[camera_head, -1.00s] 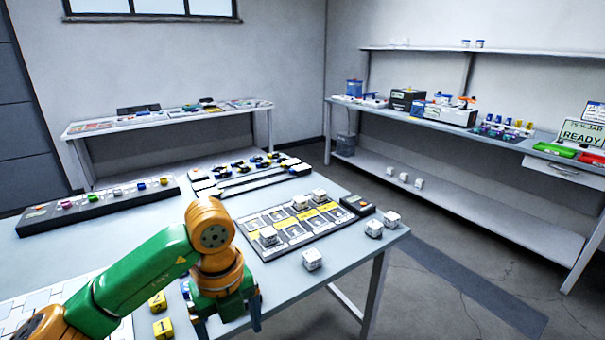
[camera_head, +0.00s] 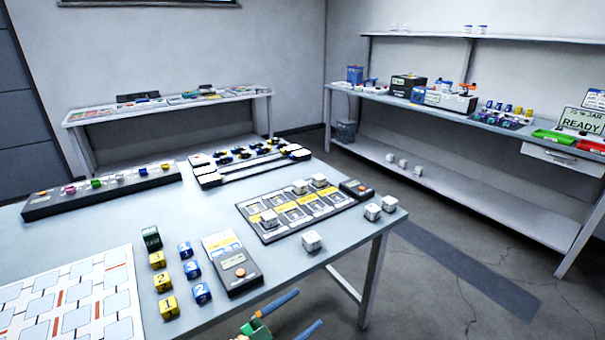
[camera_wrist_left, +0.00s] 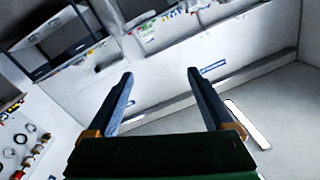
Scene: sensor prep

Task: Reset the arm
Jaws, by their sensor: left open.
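My left gripper (camera_head: 285,317) is at the bottom of the head view, beyond the front edge of the work table (camera_head: 330,262). Its two blue fingers are apart with nothing between them. The left wrist view also shows the left gripper (camera_wrist_left: 160,75) open and empty, with the room tilted behind it. The rest of my left arm is out of the head view. My right gripper is not in view.
On the table are a tray of white cubes (camera_head: 280,232), a device with an orange button (camera_head: 240,275), yellow cubes (camera_head: 163,282), blue cubes (camera_head: 193,270) and a white grid board (camera_head: 75,300). A shelf bench (camera_head: 460,195) stands at right. Open floor (camera_head: 420,300) lies between.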

